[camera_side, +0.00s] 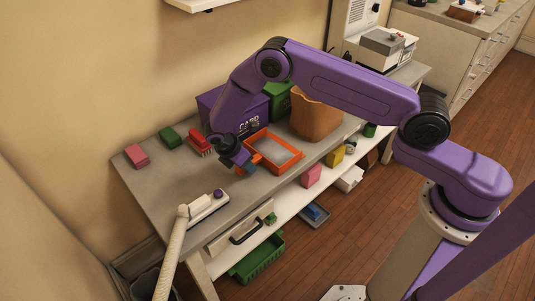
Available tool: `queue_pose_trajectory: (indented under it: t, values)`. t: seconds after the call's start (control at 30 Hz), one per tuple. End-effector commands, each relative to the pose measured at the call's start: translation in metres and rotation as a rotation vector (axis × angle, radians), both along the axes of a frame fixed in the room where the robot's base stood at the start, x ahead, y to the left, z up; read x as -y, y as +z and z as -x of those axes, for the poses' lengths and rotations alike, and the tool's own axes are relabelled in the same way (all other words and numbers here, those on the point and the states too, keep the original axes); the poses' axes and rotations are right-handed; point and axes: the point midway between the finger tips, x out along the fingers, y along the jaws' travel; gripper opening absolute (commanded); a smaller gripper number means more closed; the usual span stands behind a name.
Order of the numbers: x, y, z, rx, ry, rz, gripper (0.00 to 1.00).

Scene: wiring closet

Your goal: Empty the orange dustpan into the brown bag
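The orange dustpan (291,165) is a rectangular orange-rimmed pan with a pale grey inside, at the bench's front edge. It looks about level; I cannot tell whether it rests on the bench or is slightly raised. Any contents are too small to make out. My gripper (252,163) is at the dustpan's left end, by its short orange handle. The fingertips are small and partly hidden, so I cannot tell whether they are closed on it. The brown bag (316,119) stands upright on the bench, behind and right of the dustpan; its inside is hidden by my arm.
A purple bin (250,124) marked CARD and a green bin (280,101) stand left of the bag. Red (200,142), green (170,137) and pink (137,156) items line the wall. A white device (208,206) lies front left. The bench's middle left is clear.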

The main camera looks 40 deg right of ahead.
Motion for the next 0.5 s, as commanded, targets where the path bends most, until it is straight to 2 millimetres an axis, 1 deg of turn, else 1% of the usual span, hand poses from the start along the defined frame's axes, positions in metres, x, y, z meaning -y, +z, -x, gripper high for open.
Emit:
queue_pose_trajectory:
  t: [0.03, 0.07, 0.1, 0.13, 0.5]
  values:
    - [0.0, 0.0001, 0.0, 0.0, 0.0, 0.0, 0.28]
    - [0.0, 0.0001, 0.0, 0.0, 0.0, 0.0, 0.19]
    - [-0.0001, 0.0002, 0.0, 0.0, 0.0, 0.0, 0.06]
    - [-0.0001, 0.0002, 0.0001, 0.0, 0.0, 0.0, 0.0]
    - [-0.0001, 0.0017, 0.0, 0.0, 0.0, 0.001, 0.0]
